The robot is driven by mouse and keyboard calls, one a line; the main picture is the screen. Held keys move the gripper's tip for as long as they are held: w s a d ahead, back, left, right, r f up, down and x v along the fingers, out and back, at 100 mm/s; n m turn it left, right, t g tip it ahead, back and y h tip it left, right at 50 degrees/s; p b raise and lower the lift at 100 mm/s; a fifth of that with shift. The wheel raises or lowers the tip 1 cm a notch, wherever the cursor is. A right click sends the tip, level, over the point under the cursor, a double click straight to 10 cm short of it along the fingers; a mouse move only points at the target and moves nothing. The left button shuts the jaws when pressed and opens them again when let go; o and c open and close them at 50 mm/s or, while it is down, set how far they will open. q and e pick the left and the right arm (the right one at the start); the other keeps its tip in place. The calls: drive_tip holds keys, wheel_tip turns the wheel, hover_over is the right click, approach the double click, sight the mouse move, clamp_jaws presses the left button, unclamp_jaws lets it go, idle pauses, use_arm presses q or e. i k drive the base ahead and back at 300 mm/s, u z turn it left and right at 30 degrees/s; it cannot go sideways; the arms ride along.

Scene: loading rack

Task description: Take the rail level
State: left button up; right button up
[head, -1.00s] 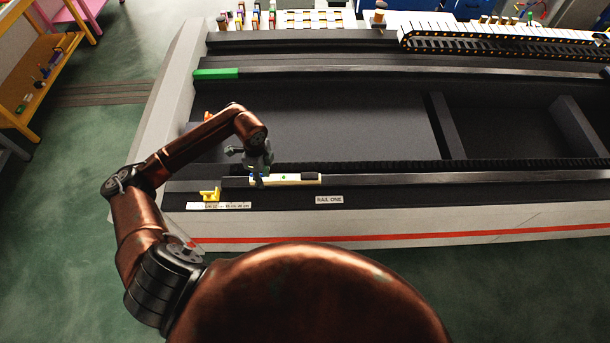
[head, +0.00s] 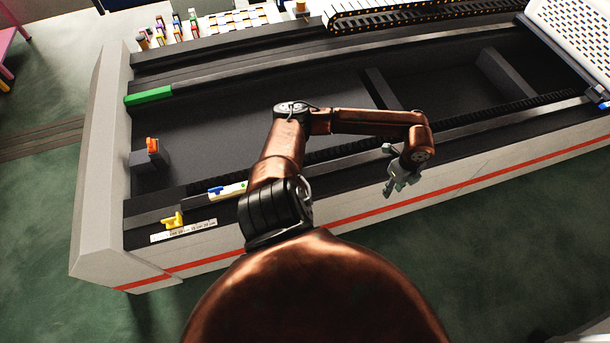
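The rail level (head: 231,190) is a cream bar with a blue piece at its left end. It lies on the near rail of the loading rack, and its right end is hidden behind my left arm. My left gripper (head: 401,184) hangs over the rack's front edge, well to the right of the level and apart from it. Its fingers look spread, with nothing between them. My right gripper is not in view.
A yellow piece (head: 173,221) sits at the near rail's left end, above a white label (head: 184,231). An orange-topped block (head: 152,146) stands in the left bay. A green bar (head: 148,95) caps the far rail. A white perforated panel (head: 575,45) stands at the right.

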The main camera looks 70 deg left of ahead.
sight(231, 189)
drive_tip(key=z, duration=1.3)
drive_tip(key=k, duration=1.85)
drive_tip(key=u, duration=0.9)
